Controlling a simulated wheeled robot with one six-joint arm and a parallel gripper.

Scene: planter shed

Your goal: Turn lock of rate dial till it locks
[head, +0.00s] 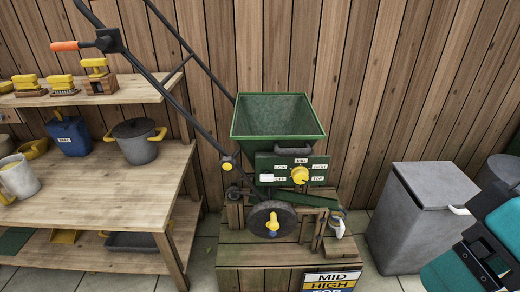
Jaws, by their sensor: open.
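The rate dial is a round yellow knob (300,175) on the green front panel (262,163) of a spreader. Small white labels surround it; MID is above it, and the others are too small to read surely. A small pale tab (266,178) sits at the panel's lower left; I cannot tell whether it is the lock. The green hopper (279,117) is above the panel. Teal and black parts of my arm show at the right edge, well away from the dial. I cannot make out my gripper's fingers, and nothing of mine touches the dial.
The spreader stands on a wooden crate (245,256), with a MID, HIGH, TOP sign (331,281) in front. Its black handle bars slant up left. A wooden bench (120,190) with a pot (138,145) is left. A grey bin (420,220) stands between spreader and arm.

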